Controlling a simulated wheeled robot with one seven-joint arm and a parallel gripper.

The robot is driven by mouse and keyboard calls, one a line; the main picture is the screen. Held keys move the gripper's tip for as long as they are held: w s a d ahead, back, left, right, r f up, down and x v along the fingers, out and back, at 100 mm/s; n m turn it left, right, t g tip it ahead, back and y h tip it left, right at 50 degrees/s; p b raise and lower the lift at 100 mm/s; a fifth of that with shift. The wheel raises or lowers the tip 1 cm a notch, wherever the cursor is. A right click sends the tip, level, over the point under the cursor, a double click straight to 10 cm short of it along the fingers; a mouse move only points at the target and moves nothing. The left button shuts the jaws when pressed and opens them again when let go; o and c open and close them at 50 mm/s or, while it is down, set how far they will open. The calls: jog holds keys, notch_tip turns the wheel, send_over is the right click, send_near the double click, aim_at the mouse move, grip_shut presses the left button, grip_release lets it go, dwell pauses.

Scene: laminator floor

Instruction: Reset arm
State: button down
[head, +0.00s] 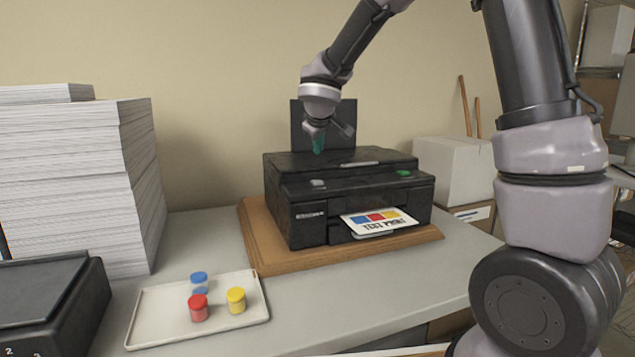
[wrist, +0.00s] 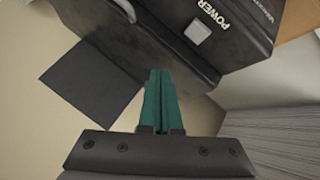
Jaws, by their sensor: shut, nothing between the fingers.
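My gripper (head: 318,144) has green fingers and hangs above the back of the black printer (head: 300,217) in the head view. The fingers are together with nothing between them. They also show in the wrist view (wrist: 160,88), shut, with the printer top and its POWER button (wrist: 197,32) beyond them. My arm reaches in from the upper right and bends down toward the printer. From these views I cannot tell whether the fingertips touch the printer.
The printer stands on a wooden board (head: 262,246) with a test print (head: 378,221) in its front. A tray (head: 155,316) holds blue (head: 199,281), red (head: 199,308) and yellow (head: 236,300) jars. A tall paper stack (head: 75,185) stands left; a white box (head: 455,170) stands right.

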jog(key=s+d+r+m+g+h, duration=0.1)
jog(key=s+d+r+m, duration=0.3)
jog(key=s+d, duration=0.35)
jog(key=s+d+r+m+g, duration=0.1)
jog(key=s+d+r+m, duration=0.2)
jog(key=s+d, duration=0.4)
jog(key=s+d+m+y, duration=0.1)
jog(key=s+m, duration=0.1)
jog(key=s, duration=0.6)
jog(key=s+d+r+m+y, duration=0.1)
jog(key=s+m+y, duration=0.1)
jog(key=s, duration=0.7)
jog(key=shift+m, duration=0.8)
jog(key=shift+d, duration=0.15)
